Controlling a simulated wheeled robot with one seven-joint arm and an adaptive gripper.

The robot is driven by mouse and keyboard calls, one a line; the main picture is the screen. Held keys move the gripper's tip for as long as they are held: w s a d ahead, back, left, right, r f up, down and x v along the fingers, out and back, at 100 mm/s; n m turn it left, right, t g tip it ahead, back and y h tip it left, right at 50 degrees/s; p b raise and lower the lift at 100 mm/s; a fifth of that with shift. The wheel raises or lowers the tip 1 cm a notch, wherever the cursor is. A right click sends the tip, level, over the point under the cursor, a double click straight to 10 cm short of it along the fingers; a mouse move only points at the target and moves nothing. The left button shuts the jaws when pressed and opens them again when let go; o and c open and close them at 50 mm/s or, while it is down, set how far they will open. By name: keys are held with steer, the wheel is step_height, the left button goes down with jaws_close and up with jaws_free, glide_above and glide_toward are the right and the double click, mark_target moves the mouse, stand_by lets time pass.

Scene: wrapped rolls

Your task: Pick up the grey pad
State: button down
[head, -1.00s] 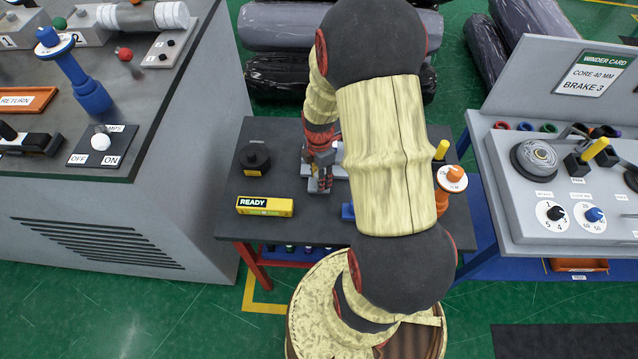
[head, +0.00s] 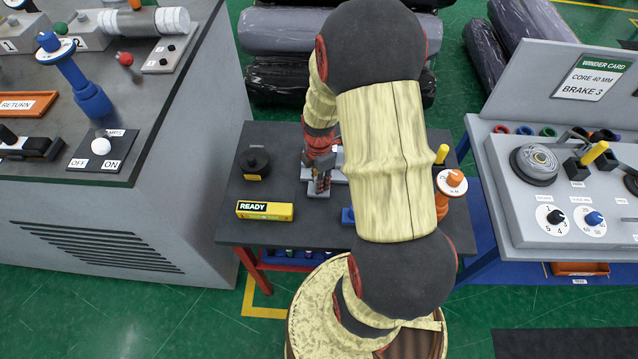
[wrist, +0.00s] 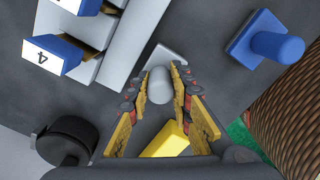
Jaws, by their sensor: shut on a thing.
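The grey pad (wrist: 159,87) shows in the wrist view as a light grey rounded grip on a flat plate. My gripper (wrist: 160,84) is shut on the grip, with one finger on each side. The plate shows just beyond the fingertips; whether it touches the table is hard to tell. In the head view my gripper (head: 320,184) points down over the middle of the dark table (head: 275,137), and the pad is mostly hidden by the fingers.
A blue pad with a similar grip (wrist: 265,42) stands to the right in the wrist view. A pale rack with blue numbered pieces (wrist: 60,55) is at left. In the head view, a yellow READY box (head: 265,210), a black round object (head: 254,163) and an orange-topped post (head: 450,183) stand on the table.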

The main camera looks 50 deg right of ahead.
steer(key=shift+r, duration=0.35)
step_height(320, 180, up, 2)
steer(key=shift+r+p, duration=0.1)
steer(key=shift+p, duration=0.25)
steer(key=s+d+r+p, duration=0.2)
steer(key=s+r, duration=0.8)
steer(key=s, duration=0.3)
steer(key=shift+s+d, duration=0.4)
steer(key=c, duration=2.1)
jaws_free()
steer(key=shift+c, duration=0.2)
steer(key=c, duration=0.5)
